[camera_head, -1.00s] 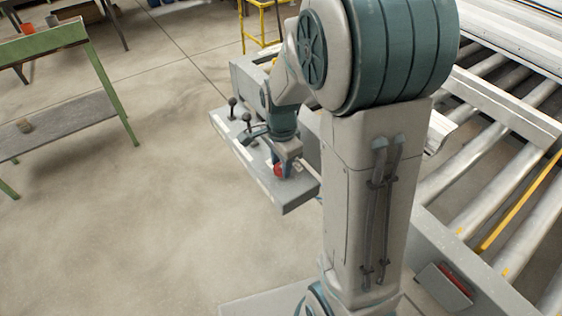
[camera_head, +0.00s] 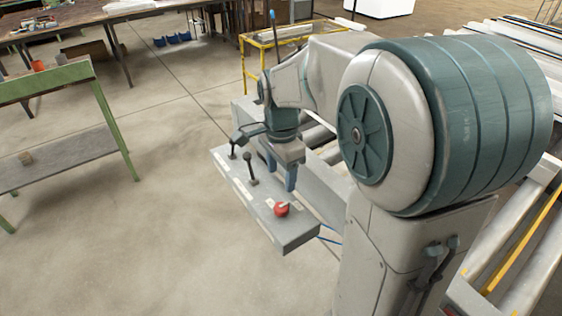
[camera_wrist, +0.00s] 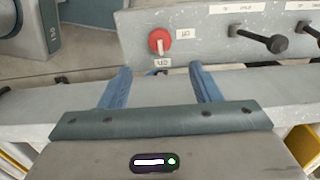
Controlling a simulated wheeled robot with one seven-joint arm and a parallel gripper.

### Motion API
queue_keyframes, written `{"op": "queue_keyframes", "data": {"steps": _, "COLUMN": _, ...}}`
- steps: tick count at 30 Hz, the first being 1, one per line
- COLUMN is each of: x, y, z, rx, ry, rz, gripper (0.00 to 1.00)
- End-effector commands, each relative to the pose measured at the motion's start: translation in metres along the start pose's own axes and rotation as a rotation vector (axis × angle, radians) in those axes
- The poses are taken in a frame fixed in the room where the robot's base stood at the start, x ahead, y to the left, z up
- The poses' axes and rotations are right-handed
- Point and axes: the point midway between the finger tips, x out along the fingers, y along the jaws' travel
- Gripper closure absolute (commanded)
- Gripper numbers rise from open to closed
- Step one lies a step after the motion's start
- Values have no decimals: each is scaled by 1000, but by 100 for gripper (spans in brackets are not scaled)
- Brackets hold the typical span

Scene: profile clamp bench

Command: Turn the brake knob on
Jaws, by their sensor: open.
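The brake knob (camera_head: 281,210) is a round red knob with a pale bar across its face, on the near end of a grey control panel (camera_head: 262,222). In the wrist view the knob (camera_wrist: 159,41) sits ahead of the fingertips, and its bar runs roughly up and down the picture. Small labels sit beside and below it; their text is hard to read. My gripper (camera_head: 281,177) is open, with two blue fingers apart and nothing between them. It is behind the knob in the head view, clear of it. In the wrist view my gripper (camera_wrist: 160,72) points towards the knob.
Black ball-ended levers (camera_head: 251,168) stand on the panel near my gripper; one also shows in the wrist view (camera_wrist: 272,43). A yellow frame (camera_head: 290,45) stands behind, and a green bench (camera_head: 62,80) is at the left. The floor left of the panel is clear.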

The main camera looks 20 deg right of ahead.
Motion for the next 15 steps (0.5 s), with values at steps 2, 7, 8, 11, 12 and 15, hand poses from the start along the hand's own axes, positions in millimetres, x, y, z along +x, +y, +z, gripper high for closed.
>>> {"op": "queue_keyframes", "data": {"steps": 2, "x": -13, "y": -1, "z": 0, "rx": 0, "ry": 1, "rz": -4, "gripper": 43}}
{"op": "queue_keyframes", "data": {"steps": 7, "x": -28, "y": 0, "z": 0, "rx": 0, "ry": 0, "rz": 0, "gripper": 43}}
{"op": "queue_keyframes", "data": {"steps": 8, "x": -29, "y": 0, "z": 0, "rx": 0, "ry": 0, "rz": 0, "gripper": 43}}
{"op": "queue_keyframes", "data": {"steps": 11, "x": -31, "y": 0, "z": 0, "rx": 0, "ry": 0, "rz": 0, "gripper": 43}}
{"op": "queue_keyframes", "data": {"steps": 12, "x": -31, "y": 0, "z": 0, "rx": 0, "ry": 0, "rz": 0, "gripper": 43}}
{"op": "queue_keyframes", "data": {"steps": 15, "x": -31, "y": 0, "z": 0, "rx": 0, "ry": 0, "rz": 0, "gripper": 43}}
